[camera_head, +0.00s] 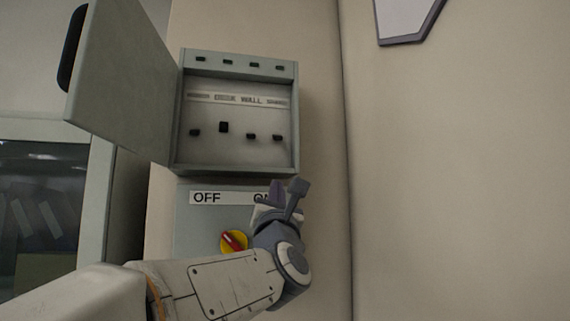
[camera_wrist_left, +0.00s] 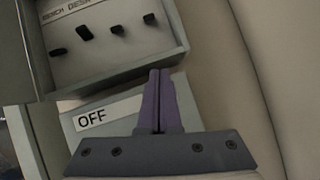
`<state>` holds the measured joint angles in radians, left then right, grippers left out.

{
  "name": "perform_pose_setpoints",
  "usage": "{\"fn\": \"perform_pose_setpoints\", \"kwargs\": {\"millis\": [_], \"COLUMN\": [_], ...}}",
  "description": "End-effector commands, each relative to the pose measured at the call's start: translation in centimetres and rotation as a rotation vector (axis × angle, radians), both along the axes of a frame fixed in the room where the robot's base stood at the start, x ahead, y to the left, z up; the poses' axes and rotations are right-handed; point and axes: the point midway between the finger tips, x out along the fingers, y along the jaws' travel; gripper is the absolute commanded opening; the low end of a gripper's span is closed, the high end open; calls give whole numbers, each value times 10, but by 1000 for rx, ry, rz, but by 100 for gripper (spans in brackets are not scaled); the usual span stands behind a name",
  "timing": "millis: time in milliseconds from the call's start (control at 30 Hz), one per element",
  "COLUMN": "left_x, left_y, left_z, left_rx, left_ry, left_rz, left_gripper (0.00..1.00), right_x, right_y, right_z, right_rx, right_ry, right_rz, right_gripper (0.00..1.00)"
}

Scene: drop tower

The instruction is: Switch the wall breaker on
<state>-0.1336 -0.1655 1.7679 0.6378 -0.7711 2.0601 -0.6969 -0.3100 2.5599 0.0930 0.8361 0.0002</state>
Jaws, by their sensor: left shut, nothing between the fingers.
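The open breaker box (camera_head: 297,110) hangs on the wall with a row of black switches under a label strip. The wall breaker (camera_head: 251,136), below the word WALL, appears as the third switch and sits low like its outer neighbours; the second switch stands higher. In the left wrist view the third switch (camera_wrist_left: 118,30) shows at the top, with its label cut off. My left gripper (camera_head: 281,194) is shut and empty, just below the box's lower right edge, apart from the switches. Its purple fingers (camera_wrist_left: 160,78) are together in the left wrist view. My right gripper is out of view.
The box door (camera_head: 125,80) stands open to the left. Below the box is an OFF/ON panel (camera_head: 195,220) with a red and yellow rotary knob (camera_head: 234,241), partly behind my left arm. A glass-fronted cabinet (camera_head: 45,215) is at left.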

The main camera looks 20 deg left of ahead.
Motion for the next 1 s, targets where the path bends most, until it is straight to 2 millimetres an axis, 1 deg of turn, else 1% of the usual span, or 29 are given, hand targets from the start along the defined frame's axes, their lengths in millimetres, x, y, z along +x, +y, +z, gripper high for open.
{"fn": "perform_pose_setpoints", "kwargs": {"millis": [33,100,200,567,667,733,1000], "left_x": [-7,-16,-23,-24,-21,-15,16], "left_y": [14,26,36,38,40,43,64], "left_z": [16,29,37,39,44,51,82], "left_rx": [-57,-117,-164,-174,-172,-171,-172], "left_ry": [-61,-132,-187,-199,-198,-198,-196], "left_rz": [13,21,25,23,24,25,26], "left_gripper": [0,0,0,0,0,0,0], "right_x": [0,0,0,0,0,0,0], "right_y": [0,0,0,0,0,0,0], "right_z": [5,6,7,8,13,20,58], "right_rx": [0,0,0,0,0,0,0], "right_ry": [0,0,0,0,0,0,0], "right_rz": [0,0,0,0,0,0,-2], "right_gripper": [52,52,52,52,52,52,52]}}
